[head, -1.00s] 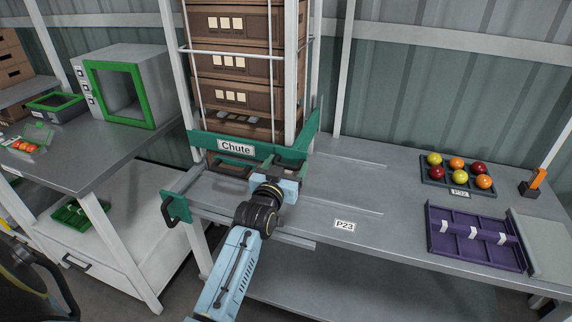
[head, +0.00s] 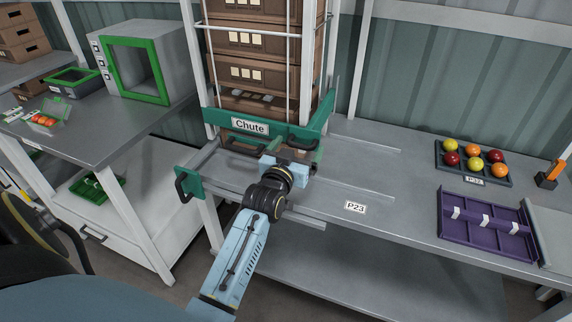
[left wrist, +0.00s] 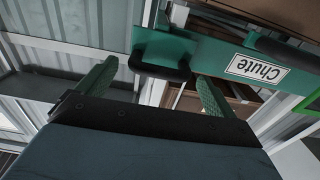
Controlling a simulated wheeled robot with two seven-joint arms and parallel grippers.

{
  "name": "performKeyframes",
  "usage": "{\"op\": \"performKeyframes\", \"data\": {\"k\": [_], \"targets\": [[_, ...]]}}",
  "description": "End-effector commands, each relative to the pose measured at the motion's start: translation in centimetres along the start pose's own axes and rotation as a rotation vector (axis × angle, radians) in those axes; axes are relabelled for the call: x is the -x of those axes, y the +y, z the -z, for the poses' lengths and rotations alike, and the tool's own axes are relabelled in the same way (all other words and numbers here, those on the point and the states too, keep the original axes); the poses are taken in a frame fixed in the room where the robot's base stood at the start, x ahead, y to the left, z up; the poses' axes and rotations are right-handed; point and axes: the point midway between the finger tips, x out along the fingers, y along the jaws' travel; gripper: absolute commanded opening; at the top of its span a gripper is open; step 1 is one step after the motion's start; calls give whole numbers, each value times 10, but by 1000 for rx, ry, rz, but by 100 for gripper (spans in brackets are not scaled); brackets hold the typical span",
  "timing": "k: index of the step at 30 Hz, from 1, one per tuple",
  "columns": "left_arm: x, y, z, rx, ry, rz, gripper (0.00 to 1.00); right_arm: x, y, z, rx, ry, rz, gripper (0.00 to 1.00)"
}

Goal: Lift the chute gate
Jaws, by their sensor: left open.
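The chute gate (head: 283,131) is a green board with a white "Chute" label, across the front of a stack of brown crates (head: 258,75). It also shows in the left wrist view (left wrist: 210,55), where the label is upside down. It carries two black handles. My left gripper (head: 290,154) is at the gate's right part. In the left wrist view its open green fingers (left wrist: 155,82) lie on either side of one black handle (left wrist: 161,71); whether they touch it is unclear. The other handle (left wrist: 285,52) is to the right. My right gripper is out of view.
White posts frame the stack. A green end piece with a black handle (head: 187,183) juts out at the rails' left end. On the grey table (head: 390,225) to the right are a tray of colored balls (head: 476,181) and a purple divided tray (head: 487,244).

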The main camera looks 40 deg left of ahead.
Motion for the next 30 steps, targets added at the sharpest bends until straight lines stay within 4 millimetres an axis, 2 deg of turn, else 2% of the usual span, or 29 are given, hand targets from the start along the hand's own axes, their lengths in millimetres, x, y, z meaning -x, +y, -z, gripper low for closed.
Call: {"op": "performKeyframes", "data": {"k": [9,15,21,30], "targets": [[68,0,0,0,-2,1,93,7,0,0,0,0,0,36],[100,0,0,0,0,0,93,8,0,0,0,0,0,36],[114,0,1,0,2,0,93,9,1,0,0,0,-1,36],[115,0,1,0,3,0,93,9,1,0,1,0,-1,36]]}}
